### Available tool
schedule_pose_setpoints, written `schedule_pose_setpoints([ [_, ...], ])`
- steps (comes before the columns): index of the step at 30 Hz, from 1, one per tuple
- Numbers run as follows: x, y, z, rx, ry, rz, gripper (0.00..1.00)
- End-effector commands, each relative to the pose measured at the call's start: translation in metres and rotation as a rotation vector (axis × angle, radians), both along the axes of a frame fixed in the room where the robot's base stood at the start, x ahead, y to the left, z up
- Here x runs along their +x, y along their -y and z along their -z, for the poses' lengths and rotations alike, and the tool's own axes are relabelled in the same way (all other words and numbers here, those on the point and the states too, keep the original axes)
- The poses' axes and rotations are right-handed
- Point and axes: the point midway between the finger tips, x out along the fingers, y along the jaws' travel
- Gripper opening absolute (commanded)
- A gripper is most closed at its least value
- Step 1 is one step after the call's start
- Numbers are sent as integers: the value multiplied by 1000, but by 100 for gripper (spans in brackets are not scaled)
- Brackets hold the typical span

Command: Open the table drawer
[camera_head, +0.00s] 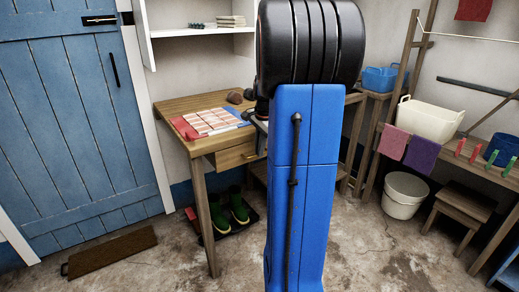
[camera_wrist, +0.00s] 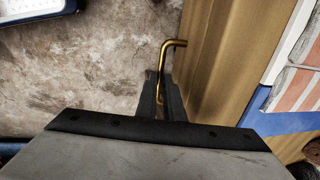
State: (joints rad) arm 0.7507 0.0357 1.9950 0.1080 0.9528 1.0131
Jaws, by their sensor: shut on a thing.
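The wooden table (camera_head: 190,104) stands against the wall, left of my blue arm in the head view. Its drawer (camera_head: 236,156) is under the top, and its right part is hidden behind my arm. The drawer front looks about flush with the table frame. In the wrist view a bent brass handle (camera_wrist: 175,43) stands out from a wooden face (camera_wrist: 215,70). My gripper (camera_wrist: 161,88) is shut on this handle, with a finger on each side of its bar. My arm hides the grip in the head view.
Cloths (camera_head: 212,121) lie on the table top. Green boots (camera_head: 239,208) stand on a tray below. A blue door (camera_head: 75,120) is at left, with a brown mat (camera_head: 110,252) before it. A white bucket (camera_head: 404,194) and stool (camera_head: 460,206) are at right. Floor in front is clear.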

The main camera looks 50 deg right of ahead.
Motion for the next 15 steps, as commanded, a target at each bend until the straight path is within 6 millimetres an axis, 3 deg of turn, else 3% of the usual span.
schedule_pose_setpoints([
  [7,-15,-2,-2,-2,2,1,0],
  [15,-69,-15,-2,-3,1,3,0],
])
